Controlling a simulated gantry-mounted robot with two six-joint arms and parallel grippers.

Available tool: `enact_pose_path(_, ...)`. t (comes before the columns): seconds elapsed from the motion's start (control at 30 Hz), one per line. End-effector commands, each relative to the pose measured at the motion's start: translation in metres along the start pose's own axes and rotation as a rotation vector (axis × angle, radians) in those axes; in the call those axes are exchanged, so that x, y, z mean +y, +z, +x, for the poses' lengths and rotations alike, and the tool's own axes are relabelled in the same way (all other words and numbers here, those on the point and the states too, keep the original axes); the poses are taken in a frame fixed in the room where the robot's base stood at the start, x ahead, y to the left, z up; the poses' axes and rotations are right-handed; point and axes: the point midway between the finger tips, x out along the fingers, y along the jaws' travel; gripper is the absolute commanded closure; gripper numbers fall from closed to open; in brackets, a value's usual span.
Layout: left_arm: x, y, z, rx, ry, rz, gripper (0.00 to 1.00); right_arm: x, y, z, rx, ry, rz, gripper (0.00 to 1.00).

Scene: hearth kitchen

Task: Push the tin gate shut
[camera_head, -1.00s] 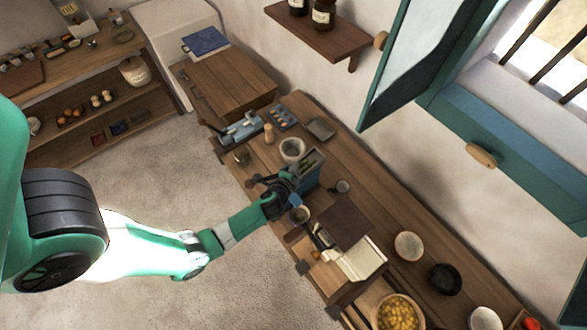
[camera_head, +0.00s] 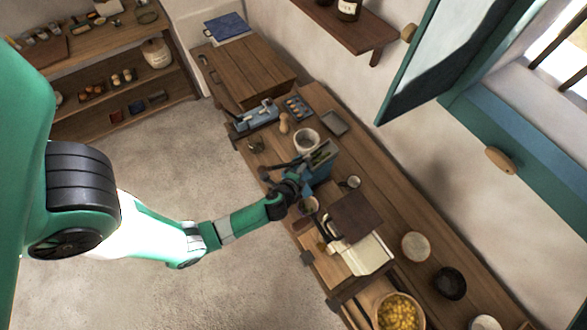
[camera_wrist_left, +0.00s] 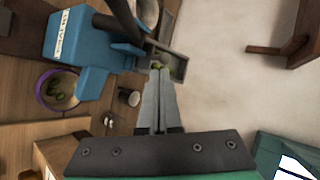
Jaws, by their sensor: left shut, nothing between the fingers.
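A blue machine (camera_head: 318,172) with a grey metal trough on top stands on the wooden counter. In the left wrist view, the blue body (camera_wrist_left: 75,38) carries a white label, with a blue chute (camera_wrist_left: 92,84) below. The grey trough (camera_wrist_left: 177,66) holds a few green pieces. I cannot tell for sure which part is the tin gate. My left gripper (camera_head: 300,181) is at the machine's near side. In the left wrist view, its fingers (camera_wrist_left: 158,72) are together, tips overlapping the trough's edge; contact is unclear. My right gripper is not in view.
A small cup (camera_head: 351,182), a white-grey pot (camera_head: 306,139) and a dark brown board (camera_head: 354,218) stand close by. The open window shutter (camera_head: 430,60) hangs above the counter's far side.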

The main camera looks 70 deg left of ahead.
Motion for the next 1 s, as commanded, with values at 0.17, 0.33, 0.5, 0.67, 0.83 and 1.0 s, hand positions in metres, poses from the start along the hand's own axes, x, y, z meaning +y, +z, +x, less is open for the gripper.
enact_pose_path(0.17,0.000,-0.001,-0.051,0.008,-0.002,0.003,1.00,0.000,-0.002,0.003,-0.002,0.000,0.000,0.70)
enact_pose_path(0.33,-0.005,-0.001,-0.085,0.005,0.001,0.005,1.00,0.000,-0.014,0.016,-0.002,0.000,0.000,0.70)
enact_pose_path(0.5,-0.001,0.000,-0.093,0.003,-0.002,0.000,1.00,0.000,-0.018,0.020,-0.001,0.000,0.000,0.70)
enact_pose_path(0.67,0.000,0.000,-0.092,0.002,-0.002,-0.001,1.00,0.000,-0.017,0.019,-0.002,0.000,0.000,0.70)
enact_pose_path(0.83,0.000,0.000,-0.092,0.002,-0.002,-0.001,1.00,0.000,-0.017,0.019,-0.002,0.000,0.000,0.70)
enact_pose_path(1.0,-0.017,-0.018,-0.091,0.036,-0.018,-0.059,1.00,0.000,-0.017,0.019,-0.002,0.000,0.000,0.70)
